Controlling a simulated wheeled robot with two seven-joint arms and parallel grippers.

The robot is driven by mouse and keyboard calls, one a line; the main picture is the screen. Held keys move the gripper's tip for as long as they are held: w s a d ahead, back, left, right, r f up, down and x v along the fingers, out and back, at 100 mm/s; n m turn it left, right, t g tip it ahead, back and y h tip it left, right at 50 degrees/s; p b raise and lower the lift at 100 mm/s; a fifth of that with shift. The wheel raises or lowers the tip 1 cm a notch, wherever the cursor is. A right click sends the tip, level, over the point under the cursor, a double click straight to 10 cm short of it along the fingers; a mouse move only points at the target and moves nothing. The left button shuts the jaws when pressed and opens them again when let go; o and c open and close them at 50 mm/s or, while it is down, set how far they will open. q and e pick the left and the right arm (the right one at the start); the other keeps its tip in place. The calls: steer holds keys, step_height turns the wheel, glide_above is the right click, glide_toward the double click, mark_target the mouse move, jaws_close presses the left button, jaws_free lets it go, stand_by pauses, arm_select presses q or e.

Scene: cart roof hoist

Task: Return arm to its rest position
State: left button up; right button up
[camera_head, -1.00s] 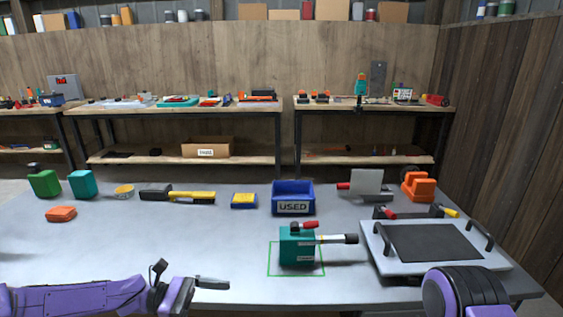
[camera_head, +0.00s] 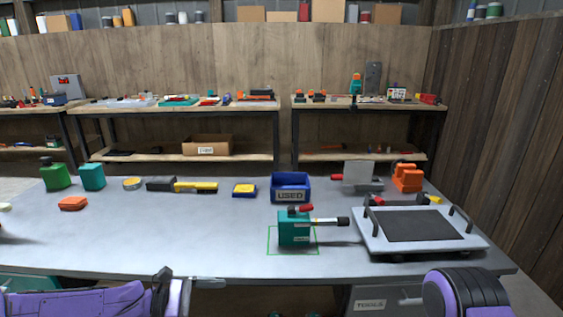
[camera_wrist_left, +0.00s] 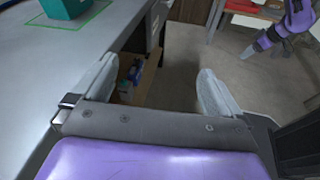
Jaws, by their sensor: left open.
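My left arm (camera_head: 75,303) comes in low at the left, in front of the bench's front edge. My left gripper (camera_wrist_left: 155,80) is open and empty in the left wrist view, its two pale fingers apart over the floor beside the bench. In the head view only a grey part of it shows near the bottom. My right arm (camera_head: 468,295) shows at the bottom right; its gripper is out of that view. In the left wrist view the right gripper (camera_wrist_left: 263,42) shows at the top right, too small to tell its state. The teal hoist block (camera_head: 293,229) stands upright inside a green outline.
On the grey bench (camera_head: 150,235) are a blue USED bin (camera_head: 290,195), a white tray with handles (camera_head: 380,242), a green can (camera_head: 55,177) and an orange box (camera_head: 73,203). The bench's front left is clear. A TOOLS drawer (camera_head: 370,304) sits under the bench.

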arm_select(q)
steer(key=s+a+f+m+y, duration=0.1)
steer(key=s+f+y, duration=0.45)
steer(key=f, duration=0.45)
steer(key=s+a+f+m+y, duration=0.1)
steer(key=s+f+m+y, duration=0.1)
steer(key=s+f+y, duration=0.6)
steer(key=s+a+f+m+y, duration=0.2)
steer(key=s+a+m, duration=0.2)
steer(key=s, duration=0.5)
steer(key=s+a+f+m+y, duration=0.2)
steer(key=s+a+m, duration=0.3)
steer(key=s+a, duration=0.3)
steer(key=shift+s+y, duration=0.35)
steer(key=shift+s, duration=0.1)
